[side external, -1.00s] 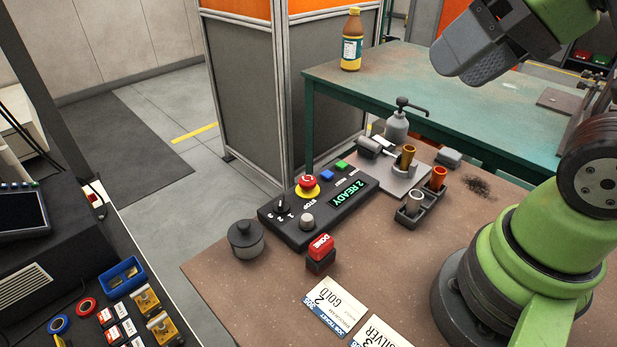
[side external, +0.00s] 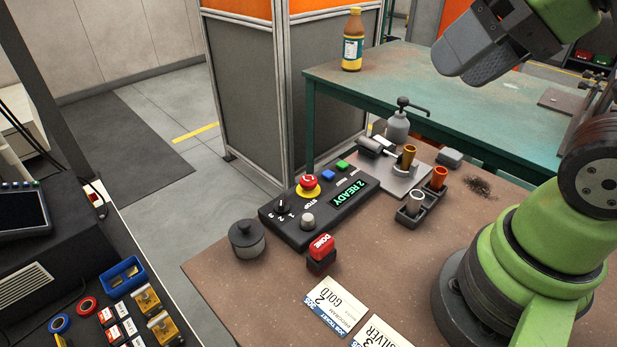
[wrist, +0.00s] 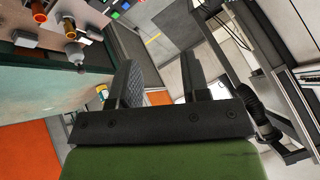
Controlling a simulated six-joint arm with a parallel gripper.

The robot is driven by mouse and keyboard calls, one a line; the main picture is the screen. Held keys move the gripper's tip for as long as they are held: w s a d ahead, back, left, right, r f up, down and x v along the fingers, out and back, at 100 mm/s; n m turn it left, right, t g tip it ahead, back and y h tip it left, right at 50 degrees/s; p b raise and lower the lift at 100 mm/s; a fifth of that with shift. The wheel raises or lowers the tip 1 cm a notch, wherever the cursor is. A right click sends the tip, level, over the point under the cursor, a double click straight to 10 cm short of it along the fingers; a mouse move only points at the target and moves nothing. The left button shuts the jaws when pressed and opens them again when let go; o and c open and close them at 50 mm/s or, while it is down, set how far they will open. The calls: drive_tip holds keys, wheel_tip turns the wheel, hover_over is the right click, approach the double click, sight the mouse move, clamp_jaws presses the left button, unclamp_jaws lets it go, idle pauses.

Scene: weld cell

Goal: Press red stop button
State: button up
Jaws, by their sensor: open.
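The red stop button (side external: 308,182) is a mushroom knob on a yellow ring, marked STOP. It sits at the back left of a dark control box (side external: 290,238) on the brown table. The box's green display (side external: 350,192) reads "2 READY". My gripper (side external: 462,66) is raised high at the upper right in the side external view, over the green table and well away from the button. In the wrist view its two fingers (wrist: 160,85) stand apart with nothing between them.
A grey knob (side external: 307,221), a selector, and blue and green buttons share the box. Cards (side external: 337,304) lie in front.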

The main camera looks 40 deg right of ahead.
drive_tip(key=shift+c, duration=0.4)
clamp_jaws()
idle(1.2)
